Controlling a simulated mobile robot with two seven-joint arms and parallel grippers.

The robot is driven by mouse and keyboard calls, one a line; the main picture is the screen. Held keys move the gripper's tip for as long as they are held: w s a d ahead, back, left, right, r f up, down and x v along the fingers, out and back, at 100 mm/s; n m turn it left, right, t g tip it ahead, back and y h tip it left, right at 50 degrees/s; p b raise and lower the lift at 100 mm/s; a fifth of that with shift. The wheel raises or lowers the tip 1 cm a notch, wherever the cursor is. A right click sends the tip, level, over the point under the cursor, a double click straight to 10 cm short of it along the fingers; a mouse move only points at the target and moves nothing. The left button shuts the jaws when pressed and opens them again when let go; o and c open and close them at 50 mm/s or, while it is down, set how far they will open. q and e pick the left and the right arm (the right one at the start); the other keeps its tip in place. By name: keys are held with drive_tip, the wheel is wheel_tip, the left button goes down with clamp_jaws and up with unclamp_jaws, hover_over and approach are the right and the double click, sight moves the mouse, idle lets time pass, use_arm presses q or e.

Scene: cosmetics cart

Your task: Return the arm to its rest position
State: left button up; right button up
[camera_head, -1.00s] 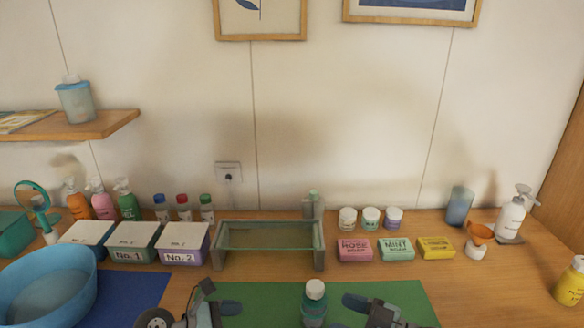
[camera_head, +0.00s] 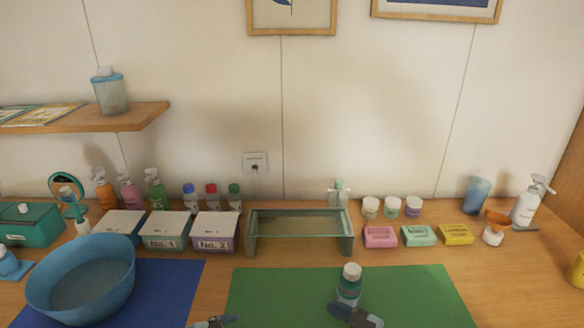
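My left gripper (camera_head: 215,322) shows only a fingertip part at the bottom edge, near the border between the blue and green mats. My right gripper (camera_head: 355,315) shows dark grey and blue finger parts at the bottom edge, over the green mat. The rest of both grippers is cut off by the frame, so I cannot tell whether they are open or shut.
A blue basin (camera_head: 122,275) stands on the blue mat (camera_head: 175,290). Lidded boxes (camera_head: 215,245) and a glass-topped stand (camera_head: 252,235) line the back, with soaps (camera_head: 418,235) and small jars to the right. The green mat's left part is clear.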

use_arm(q)
drive_tip(key=s+a+f+m+t+y+p, duration=0.2)
drive_tip(key=s+a+m+y, duration=0.1)
drive_tip(key=s+m, duration=0.5)
drive_tip(key=s+a+f+m+t+y+p, duration=0.2)
drive_tip(key=s+m, duration=0.6)
drive_tip(key=m, duration=0.5)
drive_tip(key=shift+s+a+f+t+y+p, duration=0.3)
drive_tip(key=shift+a+f+y, duration=0.55)
drive_tip(key=shift+y, duration=0.25)
use_arm(e)
drive_tip(key=s+d+f+m+t+h, duration=0.1)
drive_tip(key=s+d+f+m+h, duration=0.7)
drive_tip(key=s+d+f+h, duration=0.4)
drive_tip(key=s+f, duration=0.2)
drive_tip(key=s, duration=0.1)
drive_tip(key=shift+s+f, duration=0.25)
drive_tip(key=shift+f, duration=0.15)
use_arm(q)
drive_tip(key=shift+a+r, duration=0.1)
use_arm(e)
drive_tip(key=shift+d, duration=0.1)
